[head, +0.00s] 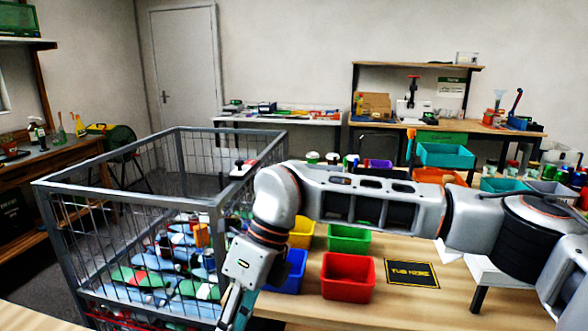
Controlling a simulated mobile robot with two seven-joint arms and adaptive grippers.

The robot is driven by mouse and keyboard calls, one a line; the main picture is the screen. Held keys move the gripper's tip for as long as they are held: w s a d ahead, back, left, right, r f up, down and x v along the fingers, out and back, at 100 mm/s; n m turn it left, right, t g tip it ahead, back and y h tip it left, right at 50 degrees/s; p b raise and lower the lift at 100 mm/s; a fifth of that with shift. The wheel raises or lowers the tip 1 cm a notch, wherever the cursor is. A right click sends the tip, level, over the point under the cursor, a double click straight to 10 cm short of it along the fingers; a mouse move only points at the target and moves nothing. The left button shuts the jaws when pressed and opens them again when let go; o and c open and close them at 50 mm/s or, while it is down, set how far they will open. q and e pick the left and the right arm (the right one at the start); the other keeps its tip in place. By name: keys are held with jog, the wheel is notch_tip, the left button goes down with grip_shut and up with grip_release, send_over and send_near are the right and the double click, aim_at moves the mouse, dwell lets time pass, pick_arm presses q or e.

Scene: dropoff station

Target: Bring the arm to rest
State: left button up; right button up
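My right arm (375,200) comes in from the right and stretches leftward across the front table. Its wrist bends down at the table's left side. My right gripper (234,312) points down between the wire cage (62,232) and the blue bin (290,277). Its fingertips run to the bottom edge of the head view, so I cannot tell whether it is open or shut. I see nothing clearly held in it. My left gripper is not in view.
A red bin (348,278), a green bin (350,240) and a yellow bin (303,232) stand by the arm, beside a black mat (412,273) marked "TUB HERE". The cage holds many mixed items. Teal bins (446,155) stand behind the arm.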

jog(key=s+a+r+m+g+y+p, duration=0.1)
jog(key=s+a+r+m+g+y, duration=0.2)
jog(key=s+a+r+g+y, duration=0.55)
jog(key=w+d+r+m+t+y+p, duration=0.1)
jog(key=w+d+m+t+y, duration=0.1)
jog(key=w+m+t+y, duration=0.85)
jog(key=w+d+f+m+t+h+p, duration=0.1)
jog(key=w+d+f+m+t+h, duration=0.3)
jog(key=d+f+m+t+h, duration=1.1)
jog(key=s+d+f+m+t+h, duration=0.2)
jog(key=s+d+f+m, duration=0.2)
jog(key=d+f+m, duration=0.8)
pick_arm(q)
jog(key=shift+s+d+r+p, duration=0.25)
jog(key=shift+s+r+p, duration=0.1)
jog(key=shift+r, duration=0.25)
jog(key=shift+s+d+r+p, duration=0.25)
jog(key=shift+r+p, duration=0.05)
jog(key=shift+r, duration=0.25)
pick_arm(e)
jog(key=s+d+f+m+g+h, duration=0.2)
jog(key=s+d+f, duration=0.3)
jog(key=s+f, duration=0.2)
jog(key=s+d+f+m+g+h, duration=0.1)
jog(key=s+d+f+m+g, duration=0.1)
jog(key=s+d+f, duration=0.3)
notch_tip(320, 180, down, 4)
jog(key=shift+s+f+g+h, duration=0.15)
jog(key=shift+s+g+h, duration=0.2)
jog(key=shift+s, duration=0.75)
